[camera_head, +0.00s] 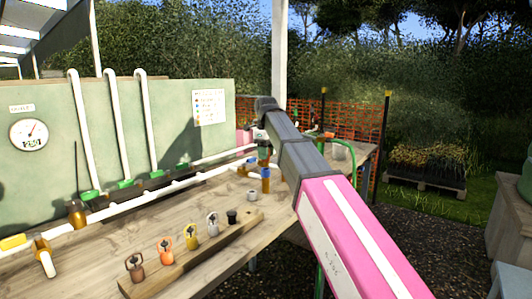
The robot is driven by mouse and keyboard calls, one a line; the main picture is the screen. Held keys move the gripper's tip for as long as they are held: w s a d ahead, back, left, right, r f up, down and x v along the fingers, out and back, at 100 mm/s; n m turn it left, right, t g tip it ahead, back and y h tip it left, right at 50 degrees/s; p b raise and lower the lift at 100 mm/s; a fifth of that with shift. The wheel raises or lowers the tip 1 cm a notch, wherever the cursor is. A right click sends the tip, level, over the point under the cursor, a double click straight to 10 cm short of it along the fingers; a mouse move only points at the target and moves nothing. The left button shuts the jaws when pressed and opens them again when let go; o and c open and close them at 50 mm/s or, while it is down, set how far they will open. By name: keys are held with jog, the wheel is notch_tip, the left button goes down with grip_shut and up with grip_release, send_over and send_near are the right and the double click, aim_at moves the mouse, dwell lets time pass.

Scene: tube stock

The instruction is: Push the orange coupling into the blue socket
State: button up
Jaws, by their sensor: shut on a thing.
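A blue socket (266,185) stands near the far end of the bench, beside the white pipe. An amber-orange part shows directly above its blue body; I cannot tell whether it is seated in it.
White pipes (150,200) run along the bench before a green panel (190,115) with a gauge (29,134).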

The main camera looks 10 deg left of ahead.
jog(key=shift+f, duration=1.8)
dwell(1.8)
jog(key=o, duration=0.9)
jog(key=shift+o, duration=0.6)
jog(key=shift+r, duration=0.1)
